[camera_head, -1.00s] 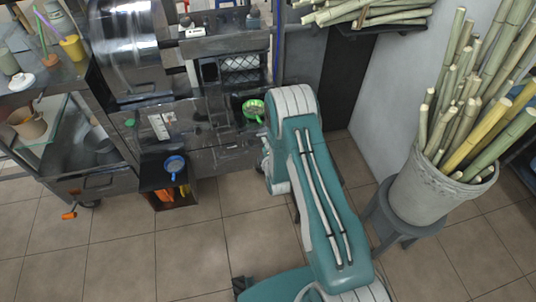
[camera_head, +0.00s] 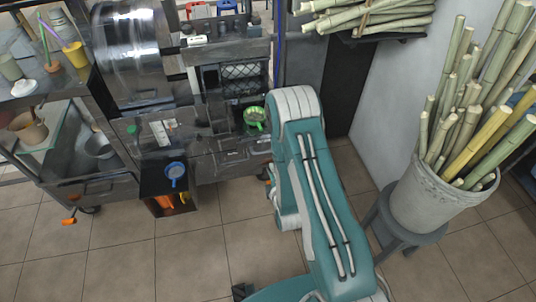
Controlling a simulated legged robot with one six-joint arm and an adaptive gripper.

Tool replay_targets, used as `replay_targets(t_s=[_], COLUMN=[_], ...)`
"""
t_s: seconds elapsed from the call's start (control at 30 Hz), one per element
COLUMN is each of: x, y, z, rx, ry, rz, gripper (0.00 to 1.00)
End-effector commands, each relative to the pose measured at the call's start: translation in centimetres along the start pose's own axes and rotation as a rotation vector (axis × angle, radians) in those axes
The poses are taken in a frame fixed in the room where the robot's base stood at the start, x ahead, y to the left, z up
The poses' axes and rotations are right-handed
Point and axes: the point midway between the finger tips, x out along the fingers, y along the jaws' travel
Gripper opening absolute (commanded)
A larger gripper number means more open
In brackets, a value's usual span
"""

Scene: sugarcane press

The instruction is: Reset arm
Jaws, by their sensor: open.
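My teal and grey arm rises from the bottom of the head view to a bend near the press and folds back down behind itself. I cannot make out my gripper; my own arm probably hides it. The sugarcane press cart (camera_head: 215,145) stands at the back left of the arm, with a shiny metal drum (camera_head: 130,50). A green bowl-like thing (camera_head: 254,117) sits in the cart's opening, close to the left of the arm's bend in the picture.
A bucket of upright canes (camera_head: 440,205) stands on a grey stool (camera_head: 408,238) to the right. Cut canes (camera_head: 370,18) lie on a shelf. A dark box (camera_head: 160,205) with a blue round thing (camera_head: 176,171) is at the cart's front.

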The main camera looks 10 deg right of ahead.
Motion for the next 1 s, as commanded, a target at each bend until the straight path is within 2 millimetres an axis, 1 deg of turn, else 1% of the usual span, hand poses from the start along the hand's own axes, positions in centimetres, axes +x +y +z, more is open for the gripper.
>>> replay_targets(t_s=[0.2,0.27,0.33,0.5,0.67,0.8,0.87,1.0], x=[0.1,0.3,0.8,1.8,1.8,0.9,0.3,-1.6], y=[0.1,0.7,1.9,6.5,10.9,14.6,16.1,19.5], z=[0.0,0.0,0.0,0.0,0.1,0.1,0.1,0.1], rx=[0.003,0.016,0.049,0.192,0.338,0.463,0.516,0.638], ry=[0.000,0.000,0.000,-0.008,-0.028,-0.053,-0.067,-0.105], rz=[-0.001,-0.004,-0.019,-0.093,-0.171,-0.236,-0.265,-0.328], gripper=[0.52,0.52,0.52,0.52,0.52,0.52,0.52,0.52])
